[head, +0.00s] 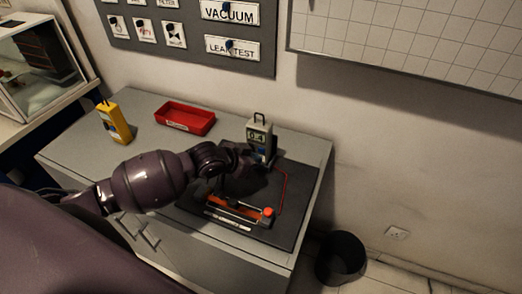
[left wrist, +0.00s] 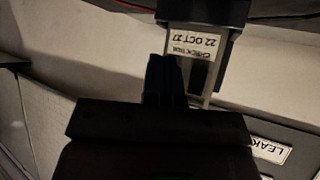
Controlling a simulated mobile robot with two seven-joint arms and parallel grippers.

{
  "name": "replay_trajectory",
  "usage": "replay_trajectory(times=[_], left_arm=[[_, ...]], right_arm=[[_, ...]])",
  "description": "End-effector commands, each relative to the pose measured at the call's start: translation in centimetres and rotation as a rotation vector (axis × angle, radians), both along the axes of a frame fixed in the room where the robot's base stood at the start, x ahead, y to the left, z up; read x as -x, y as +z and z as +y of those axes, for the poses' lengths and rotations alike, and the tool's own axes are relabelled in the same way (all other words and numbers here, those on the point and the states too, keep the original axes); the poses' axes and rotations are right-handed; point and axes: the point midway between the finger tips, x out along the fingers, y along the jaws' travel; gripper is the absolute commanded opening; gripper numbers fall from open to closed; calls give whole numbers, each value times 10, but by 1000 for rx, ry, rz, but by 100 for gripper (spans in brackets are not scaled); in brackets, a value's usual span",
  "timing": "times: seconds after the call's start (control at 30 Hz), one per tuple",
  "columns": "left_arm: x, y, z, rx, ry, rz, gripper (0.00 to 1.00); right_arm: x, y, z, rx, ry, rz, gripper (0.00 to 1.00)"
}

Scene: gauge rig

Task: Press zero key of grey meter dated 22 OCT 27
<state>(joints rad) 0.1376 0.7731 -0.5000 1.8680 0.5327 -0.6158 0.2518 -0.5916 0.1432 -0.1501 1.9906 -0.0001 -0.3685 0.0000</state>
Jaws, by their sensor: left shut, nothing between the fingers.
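The grey meter (head: 260,133) stands upright at the back of a dark mat on the cabinet top, its display reading about 0.4. In the left wrist view its label (left wrist: 192,42) appears upside down and reads 22 OCT 27. My left gripper (left wrist: 166,60) is shut and empty, its fingertips beside the label in that picture. In the head view the left gripper (head: 250,168) is dark and close in front of the meter's lower part. I cannot tell whether it touches the meter. The zero key cannot be made out. My right gripper is not in view.
A yellow meter (head: 114,122) and a red tray (head: 185,118) stand on the cabinet (head: 80,145) to the left. A rig with an orange-red knob (head: 267,212) lies on the dark mat (head: 300,185), below the arm. A red lead (head: 284,190) runs along its right side.

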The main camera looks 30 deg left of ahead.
Motion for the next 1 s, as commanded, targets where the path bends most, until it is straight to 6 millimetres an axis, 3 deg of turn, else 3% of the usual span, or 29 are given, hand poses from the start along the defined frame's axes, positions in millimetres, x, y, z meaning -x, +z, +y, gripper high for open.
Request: replay_trajectory(times=[0.5, 1.0], left_arm=[[0, 0, 0, 0, 0, 0, 0], [0, 0, 0, 0, 0, 0, 0]], right_arm=[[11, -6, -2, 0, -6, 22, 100], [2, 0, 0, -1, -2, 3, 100]])
